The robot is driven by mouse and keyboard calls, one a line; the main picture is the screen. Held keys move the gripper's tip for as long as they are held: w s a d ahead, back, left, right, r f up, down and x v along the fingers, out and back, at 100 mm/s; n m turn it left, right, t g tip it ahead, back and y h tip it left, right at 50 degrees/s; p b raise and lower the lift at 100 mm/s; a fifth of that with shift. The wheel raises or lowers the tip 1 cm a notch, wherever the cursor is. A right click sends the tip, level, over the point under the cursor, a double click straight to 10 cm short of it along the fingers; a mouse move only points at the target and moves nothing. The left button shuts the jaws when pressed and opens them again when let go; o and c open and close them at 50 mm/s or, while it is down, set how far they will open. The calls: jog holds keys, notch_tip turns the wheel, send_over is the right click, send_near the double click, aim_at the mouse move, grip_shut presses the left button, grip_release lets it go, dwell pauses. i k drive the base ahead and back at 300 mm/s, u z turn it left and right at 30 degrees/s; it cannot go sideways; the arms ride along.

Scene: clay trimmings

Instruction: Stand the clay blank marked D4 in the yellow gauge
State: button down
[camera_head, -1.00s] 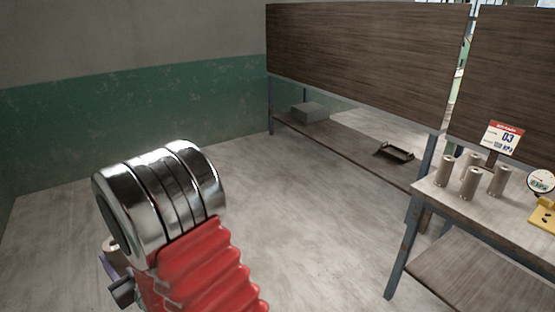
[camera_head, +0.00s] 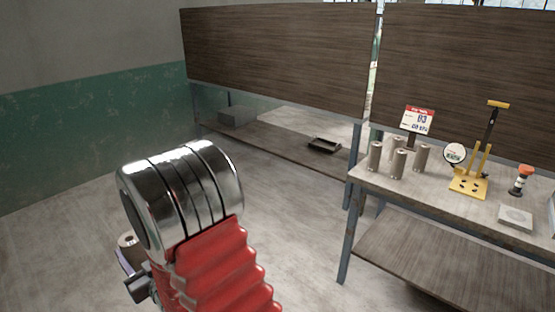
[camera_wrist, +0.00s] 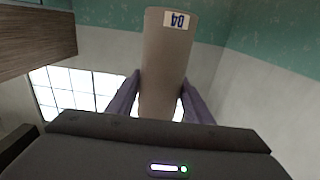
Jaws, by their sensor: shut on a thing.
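The clay blank marked D4 (camera_wrist: 163,65) is a grey-brown cylinder held between the purple fingers of my gripper (camera_wrist: 160,100) in the wrist view. Its label looks upside down there. In the head view the blank's top (camera_head: 127,241) shows at the lower left, beside my gripper (camera_head: 136,272), partly hidden by my arm. The yellow gauge (camera_head: 467,187) stands on the bench at the right, with a flat base, upright prongs and a dark lever with a yellow handle. It is well away from my gripper.
Several similar cylinders (camera_head: 398,163) stand on the bench (camera_head: 432,195) left of the gauge, before a sign (camera_head: 418,120). A round dial (camera_head: 455,154) is beside the gauge. Open floor lies before the bench.

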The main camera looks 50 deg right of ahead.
aim_at(469, 186)
jog(key=z, duration=0.2)
jog(key=i, duration=0.25)
jog(key=z, duration=2.15)
jog(key=k, duration=0.65)
jog(key=z, duration=0.2)
jog(key=i, duration=0.7)
jog(key=z, duration=0.4)
